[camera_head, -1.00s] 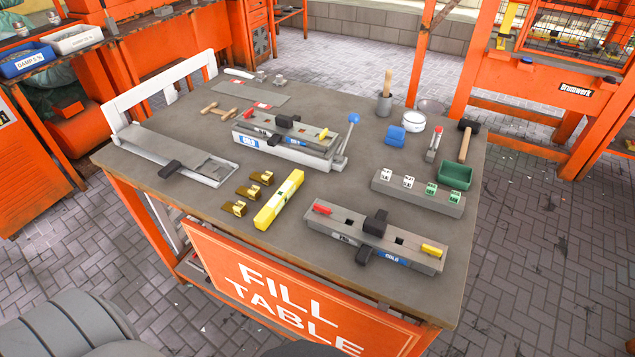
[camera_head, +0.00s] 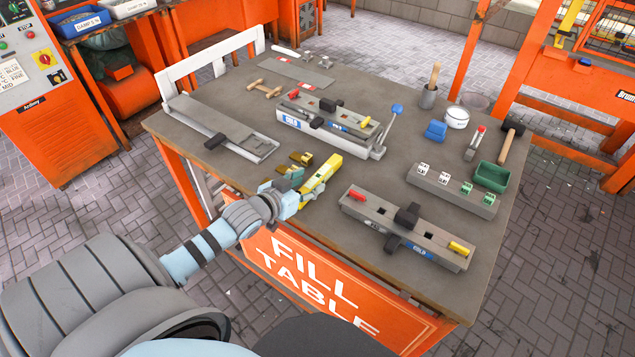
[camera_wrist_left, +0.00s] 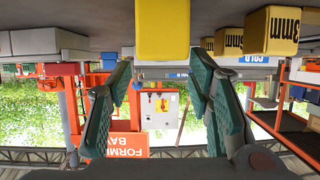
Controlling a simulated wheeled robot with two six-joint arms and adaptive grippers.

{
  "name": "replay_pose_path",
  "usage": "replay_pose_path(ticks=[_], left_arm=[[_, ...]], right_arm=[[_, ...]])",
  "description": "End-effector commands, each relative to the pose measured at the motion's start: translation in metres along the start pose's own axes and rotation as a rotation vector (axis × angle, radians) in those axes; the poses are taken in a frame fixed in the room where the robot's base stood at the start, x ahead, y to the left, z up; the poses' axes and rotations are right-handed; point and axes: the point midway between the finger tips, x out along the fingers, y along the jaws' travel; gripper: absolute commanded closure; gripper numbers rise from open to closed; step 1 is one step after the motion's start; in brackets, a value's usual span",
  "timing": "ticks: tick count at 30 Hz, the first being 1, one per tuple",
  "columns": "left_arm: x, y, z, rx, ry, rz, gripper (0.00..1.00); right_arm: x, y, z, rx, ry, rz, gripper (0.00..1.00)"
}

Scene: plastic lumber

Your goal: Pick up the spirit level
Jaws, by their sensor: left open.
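The yellow spirit level (camera_head: 324,169) lies on the grey table top near its front edge, partly covered at its near end by my left gripper (camera_head: 294,184). In the left wrist view, which is upside down, the end of the spirit level (camera_wrist_left: 163,34) sits near the top, lined up between the two teal fingers of my left gripper (camera_wrist_left: 163,78). These fingers are spread and empty, and I cannot tell if they touch the level. My right gripper is not in view.
Small brass 3mm blocks (camera_head: 301,158) sit just left of the level, partly hidden by the gripper. A grey mold (camera_head: 405,228) with a black clamp lies to the right, and another mold (camera_head: 325,125) stands behind. The orange FILL TABLE sign (camera_head: 318,287) hangs in front.

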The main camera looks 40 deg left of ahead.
Motion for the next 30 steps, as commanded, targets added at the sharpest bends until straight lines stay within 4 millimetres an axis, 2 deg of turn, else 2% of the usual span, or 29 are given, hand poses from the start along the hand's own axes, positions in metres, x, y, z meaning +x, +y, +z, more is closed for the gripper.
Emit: replay_pose_path(ticks=[3, 6, 13, 22, 30], left_arm=[[0.025, -0.003, 0.000, -0.004, 0.004, -0.001, 0.53], [0.041, -0.003, 0.001, -0.002, 0.002, -0.002, 0.53], [0.044, -0.003, -0.002, 0.000, 0.001, -0.001, 0.53], [0.044, -0.003, -0.003, 0.000, 0.001, -0.002, 1.00], [0.044, -0.003, -0.003, 0.000, 0.002, -0.002, 1.00]], right_arm=[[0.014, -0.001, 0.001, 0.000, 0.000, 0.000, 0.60], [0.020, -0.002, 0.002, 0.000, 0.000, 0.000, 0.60], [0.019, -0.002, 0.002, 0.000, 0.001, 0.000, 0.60], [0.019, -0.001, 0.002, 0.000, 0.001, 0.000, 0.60], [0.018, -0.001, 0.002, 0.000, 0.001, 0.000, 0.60]])
